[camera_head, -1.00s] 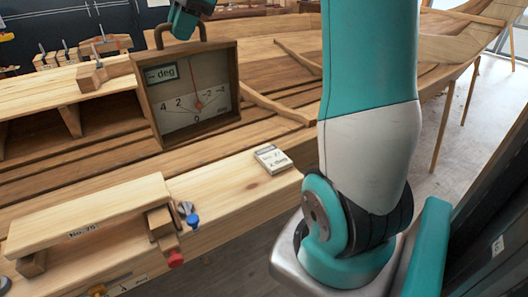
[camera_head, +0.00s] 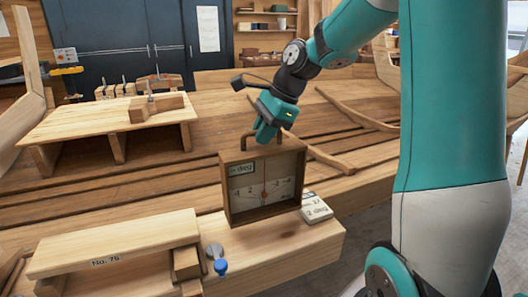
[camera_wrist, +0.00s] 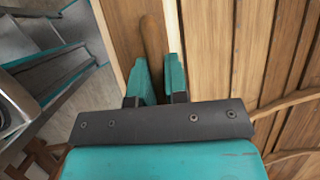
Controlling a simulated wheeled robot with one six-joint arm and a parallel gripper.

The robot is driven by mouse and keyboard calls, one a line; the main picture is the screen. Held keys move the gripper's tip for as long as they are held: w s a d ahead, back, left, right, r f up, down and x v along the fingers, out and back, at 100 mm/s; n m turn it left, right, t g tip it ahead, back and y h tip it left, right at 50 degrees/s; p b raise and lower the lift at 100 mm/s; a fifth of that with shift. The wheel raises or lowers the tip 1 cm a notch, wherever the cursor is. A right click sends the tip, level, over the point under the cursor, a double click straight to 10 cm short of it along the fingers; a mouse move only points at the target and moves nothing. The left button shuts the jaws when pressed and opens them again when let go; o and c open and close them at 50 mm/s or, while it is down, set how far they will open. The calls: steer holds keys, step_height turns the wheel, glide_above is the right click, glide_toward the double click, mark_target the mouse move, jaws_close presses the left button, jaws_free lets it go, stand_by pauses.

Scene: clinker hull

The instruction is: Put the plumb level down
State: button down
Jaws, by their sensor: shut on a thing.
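The plumb level (camera_head: 243,192) is a brown wooden box frame with a pale dial face, a pendulum pointer and a handle on top. It looks upright. My gripper (camera_head: 265,134) is above it, shut on the handle. In the wrist view my gripper (camera_wrist: 160,82) has its teal fingers on either side of the brown handle (camera_wrist: 152,40). The level's lower edge is over or against the pale bench plank (camera_head: 290,252); I cannot tell whether it touches. The level's back and its underside are hidden.
A small card block (camera_head: 317,208) marked "2 deg" lies right beside the level, partly covered by it. A raised board (camera_head: 115,243) marked "No. 75" and a blue-knobbed clamp (camera_head: 220,266) stand at the left. Hull planks (camera_head: 150,160) run behind.

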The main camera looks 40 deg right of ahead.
mark_target(264, 147)
steer(key=shift+f, duration=2.2)
steer(key=c, duration=1.1)
jaws_free()
steer(key=shift+f, duration=0.15)
